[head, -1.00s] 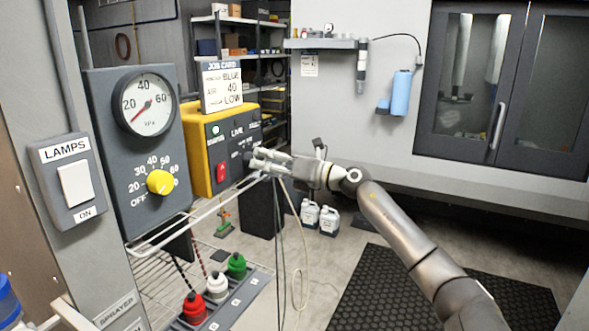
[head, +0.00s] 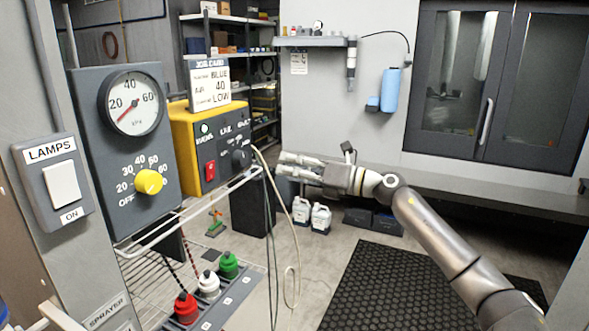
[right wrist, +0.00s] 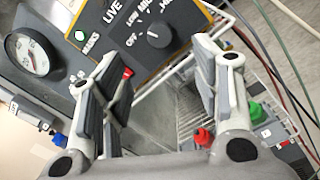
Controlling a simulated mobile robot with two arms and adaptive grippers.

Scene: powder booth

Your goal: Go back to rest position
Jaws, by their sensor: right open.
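My right gripper (head: 285,165) reaches in from the lower right in the head view and is held in mid-air, to the right of the yellow and grey control box (head: 181,135). In the right wrist view the two fingers of my right gripper (right wrist: 165,85) stand wide apart with nothing between them. The control box's dark face and knob (right wrist: 158,32) show beyond the fingers. My left gripper is not in view.
A gauge panel (head: 88,170) with a yellow knob (head: 148,182) and a lamps switch (head: 62,186) stand at left. A wire rack (head: 150,275) and red, white and green capped bottles (head: 185,307) are below. A black mat (head: 400,292) covers the floor at right.

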